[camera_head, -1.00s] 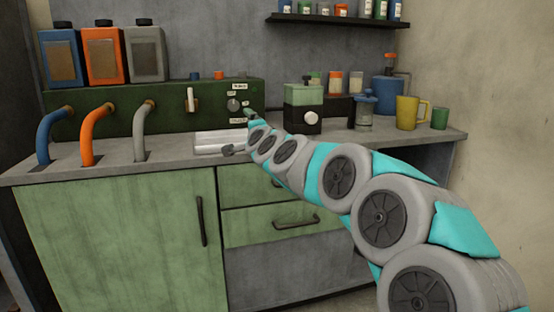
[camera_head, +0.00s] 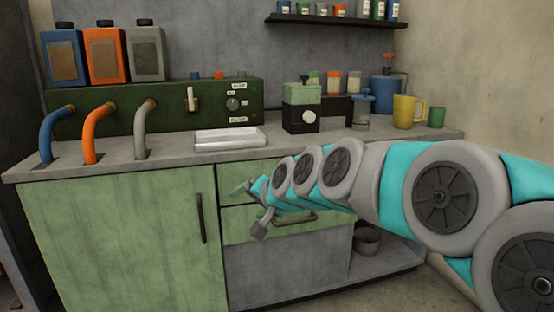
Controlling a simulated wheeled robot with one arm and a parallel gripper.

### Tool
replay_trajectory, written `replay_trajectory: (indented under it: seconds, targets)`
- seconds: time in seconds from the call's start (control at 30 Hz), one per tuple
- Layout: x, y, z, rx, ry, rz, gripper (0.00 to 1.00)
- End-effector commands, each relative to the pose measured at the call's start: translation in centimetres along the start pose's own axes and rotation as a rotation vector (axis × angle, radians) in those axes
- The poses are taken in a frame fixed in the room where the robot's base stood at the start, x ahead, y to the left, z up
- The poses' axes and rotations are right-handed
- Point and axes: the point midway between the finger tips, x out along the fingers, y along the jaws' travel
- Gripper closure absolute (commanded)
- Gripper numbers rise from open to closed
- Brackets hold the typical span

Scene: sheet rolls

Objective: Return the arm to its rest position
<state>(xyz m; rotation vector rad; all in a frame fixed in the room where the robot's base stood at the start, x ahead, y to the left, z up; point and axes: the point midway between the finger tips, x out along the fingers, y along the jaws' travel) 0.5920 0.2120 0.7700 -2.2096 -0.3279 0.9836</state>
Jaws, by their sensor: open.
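My arm (camera_head: 390,180) reaches in from the right edge in grey and teal segments. My gripper (camera_head: 248,208) is at its left end, in front of the drawers and below the countertop edge. Its two fingers stand apart, one teal at the upper left and one grey at the lower right, with nothing seen between them. The gripper is clear of the counter top (camera_head: 180,160).
A silver tray (camera_head: 230,139) lies on the counter. Behind it is a green panel with a knob (camera_head: 232,104) and a switch. A green and black machine (camera_head: 301,108), a jar (camera_head: 361,112) and a yellow mug (camera_head: 406,110) stand to the right. Drawer handles (camera_head: 290,223) project near my gripper.

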Motion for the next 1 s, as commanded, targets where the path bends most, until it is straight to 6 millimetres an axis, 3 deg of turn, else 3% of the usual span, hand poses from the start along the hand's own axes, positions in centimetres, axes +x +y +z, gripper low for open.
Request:
replay_trajectory:
  seconds: [0.1,0.3,0.53,0.73,0.83,1.0]
  targets:
    - [-3.4,5.7,5.1,-0.112,-0.134,0.14,0.1]
    - [-10.0,15.0,12.9,-0.238,-0.363,0.36,0.1]
    - [-19.1,24.4,21.2,-0.289,-0.634,0.585,0.1]
    - [-25.2,28.6,26.0,-0.275,-0.8,0.697,0.1]
    - [-26.6,29.4,27.0,-0.269,-0.836,0.72,0.1]
    - [-27.1,29.7,27.4,-0.268,-0.85,0.727,0.1]
